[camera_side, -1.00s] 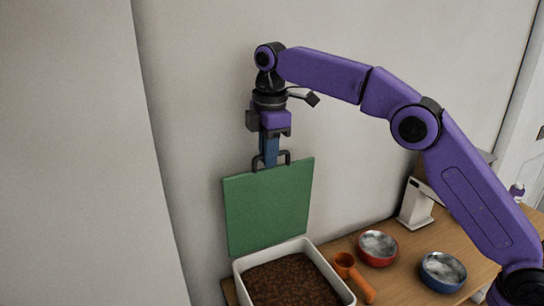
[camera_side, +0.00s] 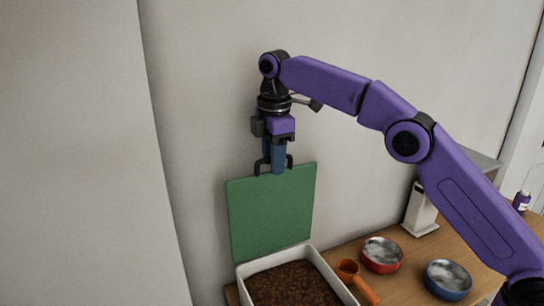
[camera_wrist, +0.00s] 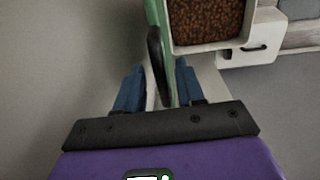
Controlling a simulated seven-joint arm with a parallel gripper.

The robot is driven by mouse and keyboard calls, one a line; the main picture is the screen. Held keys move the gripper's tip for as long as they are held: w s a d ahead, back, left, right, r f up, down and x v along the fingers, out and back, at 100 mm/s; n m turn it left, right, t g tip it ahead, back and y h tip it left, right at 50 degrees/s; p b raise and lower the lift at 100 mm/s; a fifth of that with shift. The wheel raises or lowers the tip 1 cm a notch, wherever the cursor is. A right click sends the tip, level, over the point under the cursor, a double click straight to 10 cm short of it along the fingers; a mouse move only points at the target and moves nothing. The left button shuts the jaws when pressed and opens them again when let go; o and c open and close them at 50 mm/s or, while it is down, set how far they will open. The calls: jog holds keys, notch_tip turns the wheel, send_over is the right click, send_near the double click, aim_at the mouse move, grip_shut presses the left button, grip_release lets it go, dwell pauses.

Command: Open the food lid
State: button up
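The food lid (camera_side: 270,212) is a flat green panel standing upright at the back edge of the white food container (camera_side: 313,259), which is full of brown kibble. Its dark handle (camera_side: 290,162) is on the top edge. My gripper (camera_side: 274,170) points down at the handle. In the wrist view, my gripper (camera_wrist: 157,92) has its blue fingers spread apart, with the handle (camera_wrist: 155,52) and the lid's edge (camera_wrist: 160,85) between them. Contact with the handle cannot be made out. The kibble (camera_wrist: 207,20) shows beyond the lid.
An orange scoop (camera_side: 355,278) lies right of the container on the wooden counter (camera_side: 415,250). A red bowl (camera_side: 382,256) and a blue bowl (camera_side: 447,280) stand further right. A white dispenser-like object (camera_side: 421,208) is near the wall. The wall is close behind the lid.

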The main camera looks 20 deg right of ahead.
jog(key=shift+s+a+r, duration=0.1)
jog(key=shift+a+r, duration=0.05)
jog(key=shift+a, duration=0.05)
jog(key=shift+s, duration=0.15)
jog(key=s+f+t, duration=0.1)
jog(key=s+f, duration=0.2)
jog(key=s, duration=0.6)
jog(key=s+f+t, duration=0.1)
jog(key=s+f, duration=0.2)
jog(key=s, duration=0.5)
jog(key=s+f, duration=0.8)
jog(key=f, duration=0.3)
jog(key=shift+s+f, duration=0.15)
jog(key=shift+f, duration=0.25)
